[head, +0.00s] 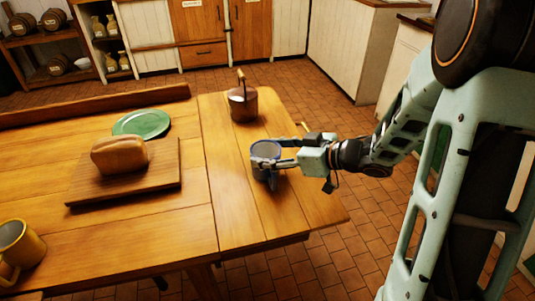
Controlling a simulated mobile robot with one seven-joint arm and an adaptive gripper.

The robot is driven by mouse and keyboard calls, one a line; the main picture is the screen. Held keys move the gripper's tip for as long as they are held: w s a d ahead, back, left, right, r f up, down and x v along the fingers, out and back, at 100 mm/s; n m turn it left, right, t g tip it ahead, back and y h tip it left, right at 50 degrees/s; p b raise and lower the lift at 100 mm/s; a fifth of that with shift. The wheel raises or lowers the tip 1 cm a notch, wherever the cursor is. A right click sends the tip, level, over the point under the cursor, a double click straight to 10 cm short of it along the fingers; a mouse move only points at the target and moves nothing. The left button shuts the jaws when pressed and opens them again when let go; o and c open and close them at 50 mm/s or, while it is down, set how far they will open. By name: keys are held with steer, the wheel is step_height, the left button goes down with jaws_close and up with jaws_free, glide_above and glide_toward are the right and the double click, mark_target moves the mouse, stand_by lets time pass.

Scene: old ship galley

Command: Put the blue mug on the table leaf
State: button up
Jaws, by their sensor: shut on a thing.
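The blue mug (261,172) is in the head view, right of the middle of the table. It looks dark blue outside with a pale inside, and it is upright. My gripper (272,163) reaches in from the right and is shut on the mug, its fingers covering part of the mug's side. The mug is over the table leaf (234,198), the right-hand section beyond the seam. I cannot tell whether the mug's base touches the leaf.
A brown pot with an upright handle (243,106) stands on the leaf behind the mug. Left of the seam are a bread loaf (119,154) on a board (160,188), a green plate (142,124) and a yellow mug (18,246). The leaf's front is clear.

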steer(key=o, duration=1.3)
steer(key=shift+f, duration=0.1)
steer(key=shift+d+r, duration=0.15)
steer(key=shift+r, duration=0.1)
steer(key=p+v, duration=0.3)
steer(key=v, duration=0.8)
steer(key=shift+s+d, duration=0.2)
steer(key=shift+d, duration=0.1)
steer(key=shift+r, duration=0.15)
